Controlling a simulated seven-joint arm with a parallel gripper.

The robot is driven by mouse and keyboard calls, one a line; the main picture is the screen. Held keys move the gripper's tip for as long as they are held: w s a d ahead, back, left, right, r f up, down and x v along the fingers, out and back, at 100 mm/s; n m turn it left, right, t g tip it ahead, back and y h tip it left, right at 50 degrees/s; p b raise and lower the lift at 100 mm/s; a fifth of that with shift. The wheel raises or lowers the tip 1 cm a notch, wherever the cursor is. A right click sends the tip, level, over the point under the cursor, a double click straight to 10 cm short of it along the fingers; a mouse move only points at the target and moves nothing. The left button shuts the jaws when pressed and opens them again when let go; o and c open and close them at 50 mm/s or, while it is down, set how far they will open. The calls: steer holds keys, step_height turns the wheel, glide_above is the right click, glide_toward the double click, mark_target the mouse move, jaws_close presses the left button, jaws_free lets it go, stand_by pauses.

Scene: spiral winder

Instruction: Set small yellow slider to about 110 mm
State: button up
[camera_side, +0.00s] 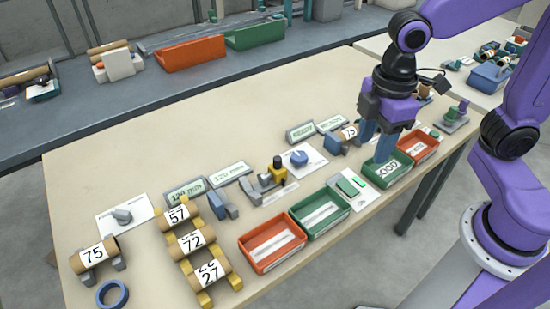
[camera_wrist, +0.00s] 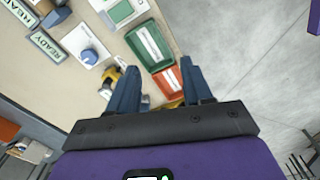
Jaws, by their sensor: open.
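The small yellow slider (camera_side: 277,166) stands upright on a low grey device (camera_side: 262,187) near the middle of the table. It also shows in the wrist view (camera_wrist: 112,74), small and partly hidden behind the left finger. Its exact setting cannot be read. Two signs to its left, one (camera_side: 187,192) and another (camera_side: 229,174), seem to read 120 mm. My gripper (camera_side: 377,150) points down at the table's right side, above or just behind the green GOOD tray (camera_side: 402,176), well right of the slider. In the wrist view its fingers (camera_wrist: 161,72) are apart with nothing between them.
A blue knob (camera_side: 299,157) on a white plate is close right of the slider. An orange tray (camera_side: 268,257) and a green tray (camera_side: 320,231) lie in front. Numbered rolls (camera_side: 190,242) sit on yellow stands at left. The table's back left is clear.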

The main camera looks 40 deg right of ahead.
steer(key=w+a+n, duration=0.2)
steer(key=w+a, duration=0.3)
steer(key=w, duration=0.6)
steer(key=n, duration=0.2)
glide_above(277, 158)
steer(key=f, duration=0.1)
step_height(277, 158, down, 18)
steer(key=shift+r, duration=0.25)
jaws_close()
